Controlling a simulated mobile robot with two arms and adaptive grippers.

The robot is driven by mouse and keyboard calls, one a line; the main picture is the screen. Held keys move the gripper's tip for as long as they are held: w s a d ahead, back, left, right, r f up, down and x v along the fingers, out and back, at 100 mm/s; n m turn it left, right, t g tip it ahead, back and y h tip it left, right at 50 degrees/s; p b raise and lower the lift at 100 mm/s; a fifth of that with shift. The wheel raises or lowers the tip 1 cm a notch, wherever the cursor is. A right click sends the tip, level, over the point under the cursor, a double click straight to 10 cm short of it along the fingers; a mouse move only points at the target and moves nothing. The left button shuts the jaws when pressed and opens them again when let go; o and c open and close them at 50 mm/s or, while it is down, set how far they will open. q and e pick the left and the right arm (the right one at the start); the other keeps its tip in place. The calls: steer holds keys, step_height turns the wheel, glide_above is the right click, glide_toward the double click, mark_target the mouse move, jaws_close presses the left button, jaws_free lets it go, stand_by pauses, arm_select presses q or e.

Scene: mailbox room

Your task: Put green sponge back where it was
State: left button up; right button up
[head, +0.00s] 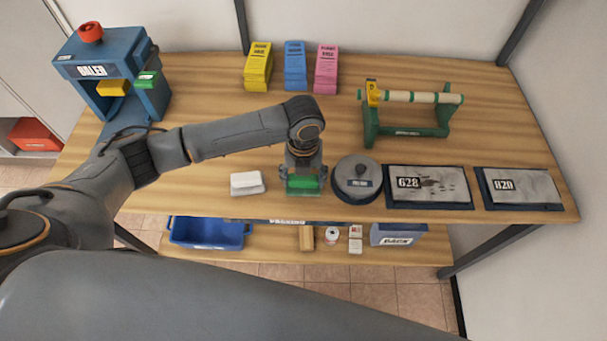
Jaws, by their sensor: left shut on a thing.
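The green sponge (303,182) is at the front edge of the wooden table (210,85), between a white block and a round grey lidded pot. My left gripper (303,188) points down over it and is shut on it. The gripper hides part of the sponge, and I cannot tell whether the sponge touches the tabletop. My right gripper is not in view.
The white block (246,183) lies close on the left and the round pot (358,179) on the right. Two dark-framed plates (428,187) lie further right. A blue machine (113,72), paper stacks (295,66) and a green roll holder (412,112) stand behind. A lower shelf holds a blue bin (208,233).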

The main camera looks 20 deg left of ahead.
mark_target(304, 178)
arm_select(q)
steer(key=shift+f, duration=0.2)
steer(key=o, duration=1)
step_height(304, 178, up, 12)
steer(key=shift+r+b, duration=0.15)
steer(key=shift+b, duration=1)
